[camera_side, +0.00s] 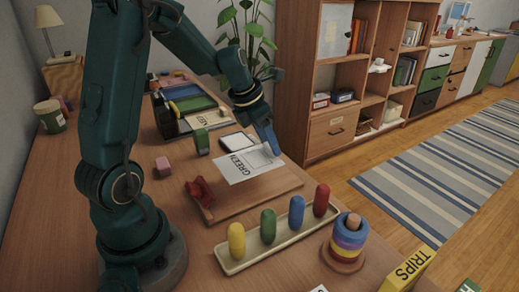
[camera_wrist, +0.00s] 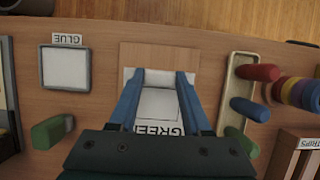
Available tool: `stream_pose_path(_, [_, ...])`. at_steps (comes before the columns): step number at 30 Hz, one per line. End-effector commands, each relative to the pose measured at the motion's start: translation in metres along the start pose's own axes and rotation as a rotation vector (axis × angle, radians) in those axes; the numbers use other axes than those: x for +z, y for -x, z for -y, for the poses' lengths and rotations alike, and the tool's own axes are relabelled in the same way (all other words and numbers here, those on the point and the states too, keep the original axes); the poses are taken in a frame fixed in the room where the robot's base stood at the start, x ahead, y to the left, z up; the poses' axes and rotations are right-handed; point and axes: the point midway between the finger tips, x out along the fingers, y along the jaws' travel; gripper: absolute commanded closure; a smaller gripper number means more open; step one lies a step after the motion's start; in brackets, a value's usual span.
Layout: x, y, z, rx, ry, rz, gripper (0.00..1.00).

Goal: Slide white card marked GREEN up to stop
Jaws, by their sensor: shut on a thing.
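The white card marked GREEN (camera_side: 237,168) lies on a light wooden board (camera_side: 272,190) in the side view, its lettering towards the left edge. In the side view the gripper (camera_side: 270,142) is at the card's far right end. Bare board (camera_wrist: 158,55) shows beyond the card. I cannot make out the stop.
A red clip-like piece (camera_side: 200,190) is at the board's left corner. A tray of coloured pegs (camera_side: 282,240) and a ring stack (camera_side: 348,240) stand in front. A white pad labelled GLUE (camera_wrist: 65,68) and a green block (camera_wrist: 52,131) lie left in the wrist view.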

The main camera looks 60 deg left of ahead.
Motion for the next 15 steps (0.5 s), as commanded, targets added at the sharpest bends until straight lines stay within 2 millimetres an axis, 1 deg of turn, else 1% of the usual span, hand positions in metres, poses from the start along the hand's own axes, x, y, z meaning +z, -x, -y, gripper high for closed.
stream_pose_path(15, [-0.017,-0.037,0.0,-0.001,0.002,-0.007,1.0])
